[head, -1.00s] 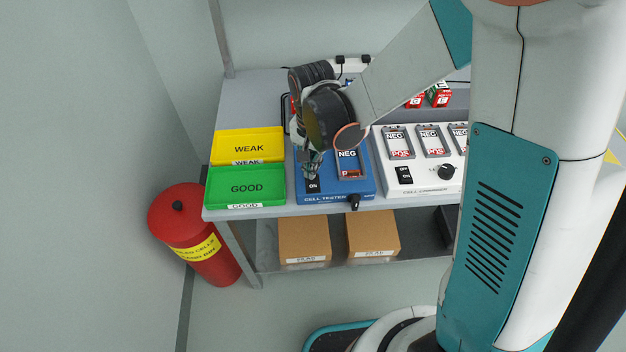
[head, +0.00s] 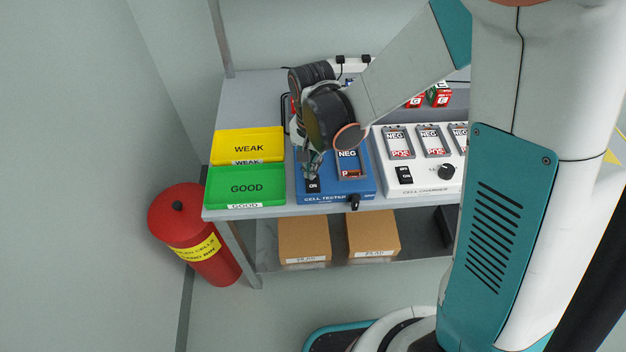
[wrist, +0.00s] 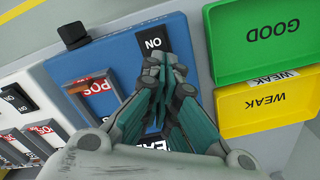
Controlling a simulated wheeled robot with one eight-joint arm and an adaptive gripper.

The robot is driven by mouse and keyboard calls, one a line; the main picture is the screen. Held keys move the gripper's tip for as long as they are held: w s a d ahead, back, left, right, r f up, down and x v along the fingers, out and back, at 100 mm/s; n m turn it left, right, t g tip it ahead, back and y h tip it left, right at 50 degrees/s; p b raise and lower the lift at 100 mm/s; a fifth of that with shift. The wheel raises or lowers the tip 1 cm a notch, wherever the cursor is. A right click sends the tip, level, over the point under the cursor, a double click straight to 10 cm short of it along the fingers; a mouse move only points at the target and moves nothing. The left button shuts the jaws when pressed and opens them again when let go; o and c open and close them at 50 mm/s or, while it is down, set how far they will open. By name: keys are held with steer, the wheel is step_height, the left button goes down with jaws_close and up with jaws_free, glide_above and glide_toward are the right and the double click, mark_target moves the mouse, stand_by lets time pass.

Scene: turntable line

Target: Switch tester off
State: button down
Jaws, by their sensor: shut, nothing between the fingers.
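The blue cell tester (head: 330,192) stands on the bench between the green tray and the white charger. Its black rocker switch (head: 313,187) has a visible ON mark; the rest is hidden by my gripper. In the wrist view the switch (wrist: 153,41) shows ON, just beyond the fingertips. My gripper (head: 312,176) is shut and empty, pointing down at the switch; in the wrist view its closed fingers (wrist: 163,62) reach the switch's edge. I cannot tell whether they touch it. The tester's empty-looking slot (head: 350,165) is marked NEG and POS.
The green GOOD tray (head: 245,187) and yellow WEAK tray (head: 248,146) lie left of the tester. The white cell charger (head: 425,180) is close on the right. A red bin (head: 192,220) stands on the floor at left. Boxes (head: 304,238) sit on the lower shelf.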

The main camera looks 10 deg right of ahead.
steer(key=shift+f+b, duration=0.8)
steer(key=shift+f, duration=0.2)
stand_by(0.4)
steer(key=shift+r, duration=0.1)
steer(key=shift+r+p, duration=2.45)
steer(key=shift+r, duration=1)
